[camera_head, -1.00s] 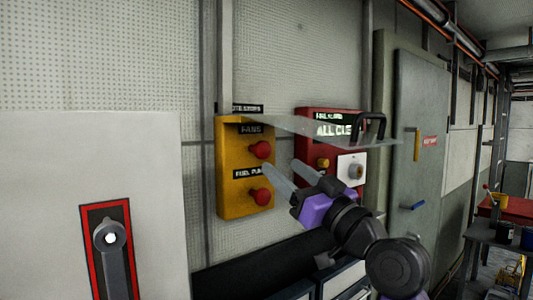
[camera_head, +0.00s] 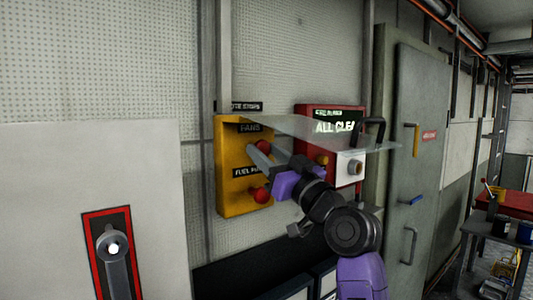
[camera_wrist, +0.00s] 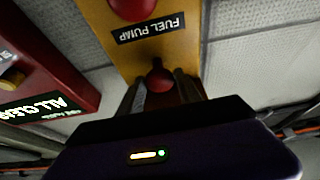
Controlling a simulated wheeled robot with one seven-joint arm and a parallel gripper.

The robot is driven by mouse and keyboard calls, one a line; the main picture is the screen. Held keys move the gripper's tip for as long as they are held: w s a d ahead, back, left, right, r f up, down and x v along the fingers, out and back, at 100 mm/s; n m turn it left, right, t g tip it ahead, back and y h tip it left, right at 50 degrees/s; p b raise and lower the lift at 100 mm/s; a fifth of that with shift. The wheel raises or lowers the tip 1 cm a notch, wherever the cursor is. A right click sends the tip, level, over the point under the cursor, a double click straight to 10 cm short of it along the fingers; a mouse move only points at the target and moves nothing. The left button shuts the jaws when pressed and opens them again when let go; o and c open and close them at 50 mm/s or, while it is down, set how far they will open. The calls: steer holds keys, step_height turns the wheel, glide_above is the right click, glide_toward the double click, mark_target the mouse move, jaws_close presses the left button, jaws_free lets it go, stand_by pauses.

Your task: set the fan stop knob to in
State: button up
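The yellow stop box (camera_head: 231,190) is on the wall, with a FANS label above a round red fan stop knob (camera_head: 263,146) and a FUEL PUMP label above a lower red knob (camera_head: 260,195). My gripper (camera_head: 259,151) is at the fan knob and partly covers it. In the wrist view, which is upside down, the fan knob (camera_wrist: 160,76) shows between the two spread fingers of my gripper (camera_wrist: 161,88). The fuel pump knob (camera_wrist: 131,8) is at the top edge there. I cannot tell whether the fingers touch the fan knob.
A red ALL CLEAR box (camera_head: 301,118) with a yellow button and a white dial plate is just right of the yellow box. A clear sheet-like cover (camera_head: 325,130) juts out above my gripper. A grey door (camera_head: 408,130) stands farther right. A white panel with a lever (camera_head: 117,262) is at left.

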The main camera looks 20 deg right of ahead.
jaws_close()
steer(key=shift+w+a+f+b, duration=0.15)
steer(key=shift+w+b, duration=0.3)
steer(key=shift+b, duration=0.05)
steer(key=shift+w+a, duration=0.1)
steer(key=shift+w, duration=0.25)
steer(key=o, duration=0.5)
jaws_free()
steer(key=shift+w, duration=0.1)
steer(key=shift+o, duration=0.2)
